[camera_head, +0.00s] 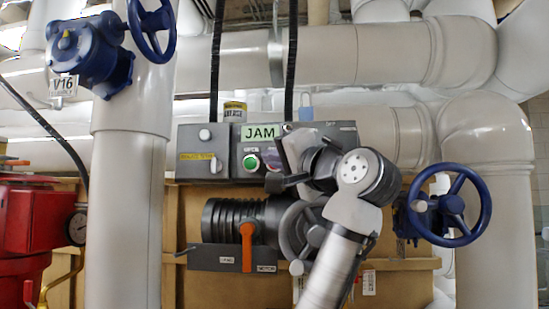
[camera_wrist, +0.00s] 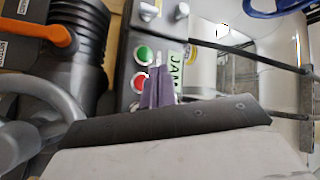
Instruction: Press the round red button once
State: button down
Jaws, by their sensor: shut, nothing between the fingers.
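The round red button (camera_wrist: 140,82) shows in the wrist view on the grey control box (camera_wrist: 127,40), beside the round green button (camera_wrist: 144,53). My gripper (camera_wrist: 158,78) is shut and empty. Its fingers appear just to the right of the red button in that view and overlap the JAM label. I cannot tell whether they touch the box. In the head view the green button (camera_head: 251,162) is clear below the JAM label (camera_head: 260,132). My gripper (camera_head: 274,181) is in front of the box there and largely hides the red button.
A motor with an orange lever (camera_head: 247,247) and a grey handwheel (camera_head: 303,230) sit below the box. A blue valve wheel (camera_head: 453,205) is at right.

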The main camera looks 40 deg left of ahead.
jog(key=shift+w+a+p, duration=0.35)
jog(key=shift+w+a, duration=0.1)
jog(key=shift+w, duration=0.25)
jog(key=shift+w+a+p, duration=0.4)
jog(key=shift+w+a, duration=0.05)
jog(key=shift+w, duration=0.3)
jog(key=shift+w+a+p, duration=0.35)
jog(key=shift+w+a, duration=0.1)
jog(key=shift+w, duration=0.25)
jog(key=shift+w, duration=0.1)
dwell(0.3)
jog(key=shift+w+a+p, duration=0.2)
jog(key=shift+w+p, duration=0.05)
jog(key=shift+p, duration=0.05)
jog(key=shift+w+a+p, duration=0.25)
jog(key=shift+w+p, duration=0.1)
jog(key=shift+w, duration=0.05)
dwell(0.7)
jog(key=shift+s, duration=0.1)
jog(key=shift+s+d+b, duration=0.45)
jog(key=shift+s+b, duration=0.05)
jog(key=shift+s, duration=0.15)
jog(key=shift+s+d+b, duration=0.4)
jog(key=shift+s+d, duration=0.05)
jog(key=shift+s, duration=0.25)
jog(key=shift+s+d+b, duration=0.45)
jog(key=shift+s, duration=0.3)
jog(key=shift+s+d+b, duration=0.4)
jog(key=shift+s+d, duration=0.05)
jog(key=shift+s, duration=0.25)
